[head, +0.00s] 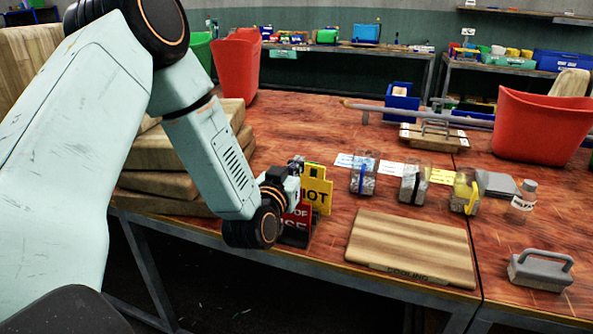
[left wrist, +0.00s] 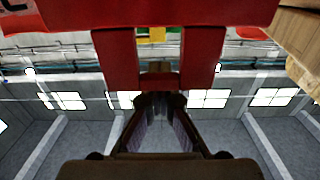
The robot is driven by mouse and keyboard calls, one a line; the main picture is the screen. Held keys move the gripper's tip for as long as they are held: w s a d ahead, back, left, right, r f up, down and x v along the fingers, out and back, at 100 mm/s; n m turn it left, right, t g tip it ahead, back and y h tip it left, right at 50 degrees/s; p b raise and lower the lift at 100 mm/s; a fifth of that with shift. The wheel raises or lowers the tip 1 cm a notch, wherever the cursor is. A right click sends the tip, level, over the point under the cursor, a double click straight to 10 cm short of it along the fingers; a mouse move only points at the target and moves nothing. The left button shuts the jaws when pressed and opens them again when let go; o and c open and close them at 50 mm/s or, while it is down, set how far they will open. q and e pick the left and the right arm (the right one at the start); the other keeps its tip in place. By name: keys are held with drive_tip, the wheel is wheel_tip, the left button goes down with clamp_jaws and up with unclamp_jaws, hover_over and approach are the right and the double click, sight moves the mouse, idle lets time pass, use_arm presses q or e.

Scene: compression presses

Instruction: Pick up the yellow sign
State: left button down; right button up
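The yellow sign (head: 318,192) stands upright near the table's front edge in the head view, its black lettering partly covered. A red sign (head: 297,226) with white lettering stands just in front of it, partly behind my left wrist. My left gripper (head: 294,172) is at the signs' upper left side, small and partly hidden. In the left wrist view its fingers (left wrist: 160,99) narrow towards each other below a red frame-like part (left wrist: 115,62). A small yellow patch (left wrist: 157,35) shows through the opening. Whether the fingers hold anything is unclear. My right gripper is out of view.
Wooden boards (head: 165,160) are stacked left of the signs, under my arm. A wooden cooling board (head: 412,247) lies to their right. Several clear containers (head: 362,178) stand behind it. A grey handled block (head: 540,270) is at the front right. Red bins (head: 545,125) stand farther back.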

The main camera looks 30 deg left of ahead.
use_arm(q)
drive_tip(key=shift+c, duration=2.1)
unclamp_jaws()
